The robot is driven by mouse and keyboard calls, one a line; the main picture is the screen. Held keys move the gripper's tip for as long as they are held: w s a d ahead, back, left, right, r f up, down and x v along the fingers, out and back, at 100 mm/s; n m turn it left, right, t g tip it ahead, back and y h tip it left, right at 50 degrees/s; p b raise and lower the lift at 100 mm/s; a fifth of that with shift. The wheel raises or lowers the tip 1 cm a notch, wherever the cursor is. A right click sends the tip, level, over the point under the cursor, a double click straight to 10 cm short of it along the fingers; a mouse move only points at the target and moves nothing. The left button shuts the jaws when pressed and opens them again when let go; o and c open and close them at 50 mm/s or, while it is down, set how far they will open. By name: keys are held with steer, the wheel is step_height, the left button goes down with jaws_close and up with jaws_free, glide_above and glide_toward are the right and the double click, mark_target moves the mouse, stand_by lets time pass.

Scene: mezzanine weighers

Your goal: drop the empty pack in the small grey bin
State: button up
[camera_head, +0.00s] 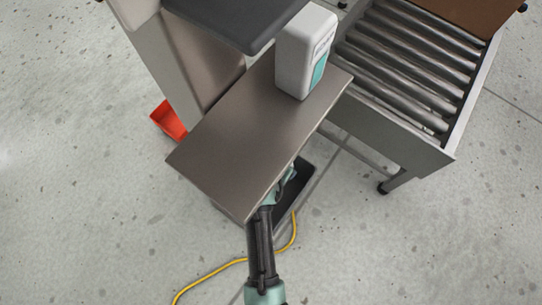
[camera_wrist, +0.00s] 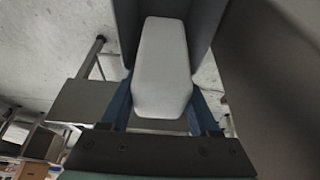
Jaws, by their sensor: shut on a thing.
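The pack (camera_wrist: 160,65) is a plain white block with rounded edges in the wrist view. My gripper (camera_wrist: 161,102) is shut on it, with one blue finger along each side. The small grey bin (camera_wrist: 205,28) shows as dark walls around and beyond the pack's far end; I cannot tell whether the pack is inside its rim. In the head view, the dark bin (camera_head: 304,186) stands on the floor, partly under the table's right edge. My gripper (camera_head: 287,178) is over the bin there, partly hidden by the table edge, and the pack is hidden.
The steel-topped table (camera_head: 225,150) stands close beside my arm. A white box with a teal label (camera_head: 296,65) stands upright on it. A roller conveyor (camera_head: 415,60) is at the right, and a red bin (camera_head: 168,120) at the left. A yellow cable (camera_head: 215,269) crosses the floor.

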steer(key=shift+w+f+b, duration=0.6)
steer(key=shift+f+b, duration=0.15)
steer(key=shift+f, duration=0.1)
steer(key=f+b, duration=0.4)
steer(key=f, duration=0.2)
steer(key=f+b, duration=0.5)
steer(key=f, duration=0.1)
steer(key=f+b, duration=0.5)
steer(key=f, duration=0.1)
steer(key=shift+s+f, duration=0.15)
steer(key=shift+s, duration=0.1)
steer(key=shift+f, duration=0.15)
steer(key=o, duration=1.4)
steer(key=shift+c, duration=0.2)
steer(key=p+v, duration=0.6)
steer(key=v, duration=0.6)
